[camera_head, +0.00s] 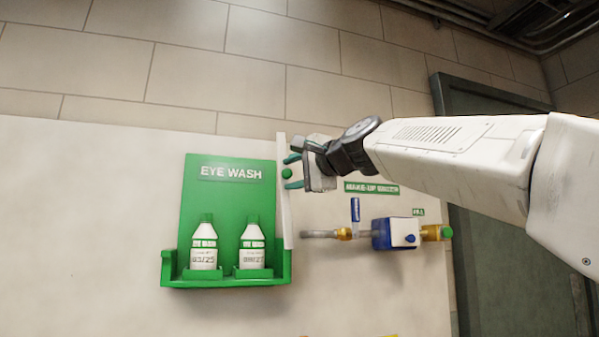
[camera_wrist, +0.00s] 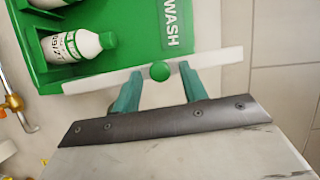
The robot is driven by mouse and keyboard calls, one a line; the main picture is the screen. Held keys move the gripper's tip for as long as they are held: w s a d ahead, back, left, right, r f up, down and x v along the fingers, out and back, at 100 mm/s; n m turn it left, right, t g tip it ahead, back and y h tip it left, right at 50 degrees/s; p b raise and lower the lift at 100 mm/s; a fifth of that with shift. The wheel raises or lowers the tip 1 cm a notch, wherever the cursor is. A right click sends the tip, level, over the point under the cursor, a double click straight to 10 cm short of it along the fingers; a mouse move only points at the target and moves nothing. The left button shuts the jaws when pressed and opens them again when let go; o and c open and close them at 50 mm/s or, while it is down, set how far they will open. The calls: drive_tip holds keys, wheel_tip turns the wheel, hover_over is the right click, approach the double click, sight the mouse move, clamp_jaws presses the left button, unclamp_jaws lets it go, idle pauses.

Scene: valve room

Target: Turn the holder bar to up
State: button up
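The holder bar (camera_head: 287,215) is a narrow white strip with a round green knob (camera_head: 287,173) near its middle. In the head view it stands nearly upright along the right edge of the green eye wash panel (camera_head: 230,185). In the wrist view the bar (camera_wrist: 215,58) runs across the picture, with the knob (camera_wrist: 160,71) facing me. My gripper (camera_head: 291,171) is at the bar, its teal fingers apart on either side of the knob (camera_wrist: 160,68). Gaps show between knob and fingers. The fingertips overlap the bar in the picture; I cannot tell whether they touch it.
Two white bottles with green caps (camera_head: 204,245) (camera_head: 252,245) stand in the green holder tray (camera_head: 225,283). A blue valve (camera_head: 395,233) with an upright blue lever (camera_head: 355,210) and pipe sits to the right, below my arm. Bare wall lies left of the panel.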

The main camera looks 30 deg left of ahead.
drive_tip(key=v, duration=0.7)
drive_tip(key=shift+d, duration=0.35)
drive_tip(key=shift+s, duration=0.2)
